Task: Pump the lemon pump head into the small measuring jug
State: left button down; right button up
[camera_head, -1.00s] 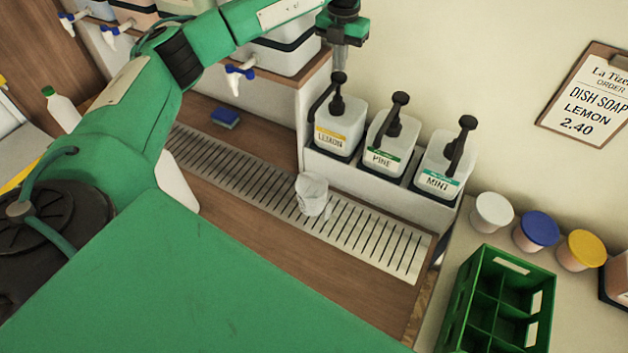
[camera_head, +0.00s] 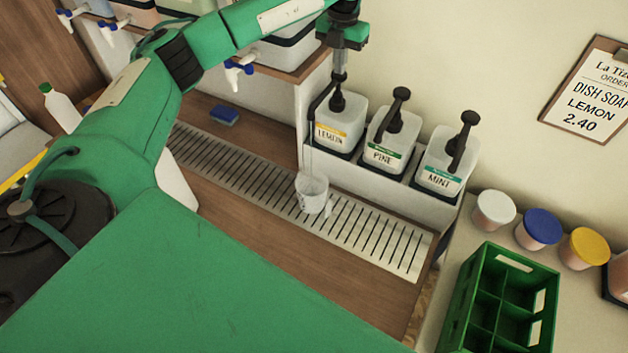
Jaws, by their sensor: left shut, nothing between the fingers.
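The lemon bottle (camera_head: 342,126) stands at the left of three white pump bottles, its yellow label reading LEMON. Its black pump head (camera_head: 337,101) has a spout pointing down to the left. My left gripper (camera_head: 340,76) is shut and points down, its fingertips at the top of the lemon pump head, seemingly touching it. The small measuring jug (camera_head: 312,194) stands upright on the slotted drip grate (camera_head: 375,236), below the spout. A thin stream runs from the spout down to the jug. How full the jug is cannot be made out. My right gripper is not in view.
The pine bottle (camera_head: 390,145) and mint bottle (camera_head: 443,165) stand to the right in the same holder. A blue sponge (camera_head: 224,115) lies left. A green crate (camera_head: 500,300) and lidded tubs (camera_head: 538,229) are at right. An order card (camera_head: 590,92) reads lemon 2.40.

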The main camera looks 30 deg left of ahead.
pick_arm(q)
jog(key=shift+f+b, duration=0.85)
jog(key=shift+f, duration=0.9)
jog(key=shift+r, duration=0.15)
jog(key=shift+r+p, duration=1.65)
jog(key=shift+r, duration=1.15)
notch_tip(320, 180, up, 6)
jog(key=p, duration=0.3)
jog(key=shift+f, duration=0.1)
